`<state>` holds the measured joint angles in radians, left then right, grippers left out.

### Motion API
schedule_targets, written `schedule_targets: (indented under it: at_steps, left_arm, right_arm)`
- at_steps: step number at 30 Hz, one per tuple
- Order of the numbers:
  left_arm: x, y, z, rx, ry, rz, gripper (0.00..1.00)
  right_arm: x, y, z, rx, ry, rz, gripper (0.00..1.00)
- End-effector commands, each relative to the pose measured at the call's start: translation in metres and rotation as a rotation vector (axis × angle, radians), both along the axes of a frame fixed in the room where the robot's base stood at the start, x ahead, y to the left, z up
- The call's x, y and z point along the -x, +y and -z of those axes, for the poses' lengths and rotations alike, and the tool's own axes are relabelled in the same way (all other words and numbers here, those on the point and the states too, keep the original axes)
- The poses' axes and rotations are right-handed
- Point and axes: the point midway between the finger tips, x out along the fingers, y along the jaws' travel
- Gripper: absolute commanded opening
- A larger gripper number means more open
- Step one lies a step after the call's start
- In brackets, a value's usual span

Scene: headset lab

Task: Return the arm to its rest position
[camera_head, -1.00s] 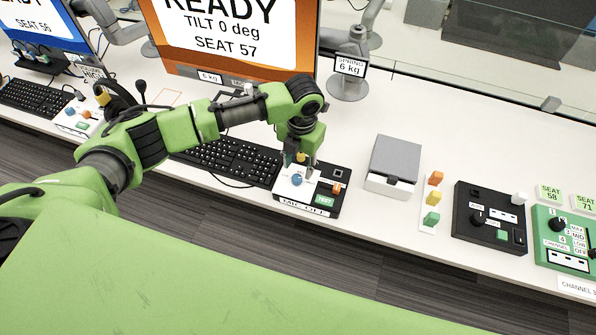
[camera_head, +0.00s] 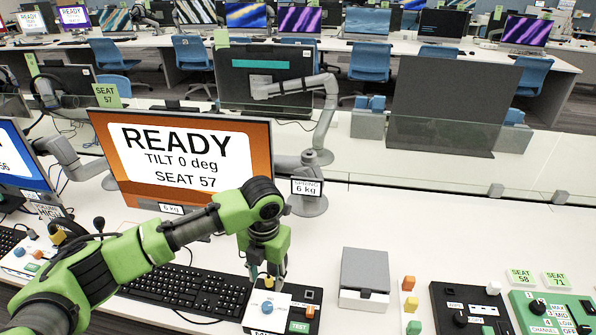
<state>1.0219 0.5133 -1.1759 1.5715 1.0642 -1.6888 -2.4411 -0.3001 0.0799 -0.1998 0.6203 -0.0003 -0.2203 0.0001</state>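My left arm (camera_head: 120,258) comes in from the left and bends down over the desk. My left gripper (camera_head: 267,276) points down at the back of a small white and black control box (camera_head: 257,322), with a blue knob, an orange button and a green TEST key. Its fingers look apart, with a small yellow part of the box showing between them. I cannot tell whether the fingertips touch the box. My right gripper is not in view.
A monitor (camera_head: 190,155) reading READY stands behind the arm. A keyboard (camera_head: 190,290) lies left of the box. A grey-lidded box (camera_head: 364,275), coloured blocks (camera_head: 409,305) and black and green panels are to the right. A low glass screen runs behind the desk.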

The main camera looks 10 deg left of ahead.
Motion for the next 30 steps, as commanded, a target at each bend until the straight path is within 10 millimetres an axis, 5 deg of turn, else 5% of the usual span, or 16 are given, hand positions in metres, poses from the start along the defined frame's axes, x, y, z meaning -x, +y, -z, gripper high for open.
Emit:
schedule_targets:
  at_steps: [8, 18, 24, 30]
  left_arm:
    - [0.031, -0.038, 0.026, 0.082, -0.006, -0.177, 0.38]
    - [0.103, -0.106, 0.052, 0.341, 0.028, -0.921, 0.38]
    - [0.133, -0.104, 0.056, 0.451, 0.090, -1.475, 0.38]
    - [0.163, -0.067, 0.061, 0.505, 0.138, -2.086, 0.38]
  right_arm:
    - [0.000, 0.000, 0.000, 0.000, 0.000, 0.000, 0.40]
    - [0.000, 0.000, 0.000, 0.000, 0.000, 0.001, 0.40]
    - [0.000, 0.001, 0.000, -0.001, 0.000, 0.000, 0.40]
    - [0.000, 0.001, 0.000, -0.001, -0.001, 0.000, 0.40]
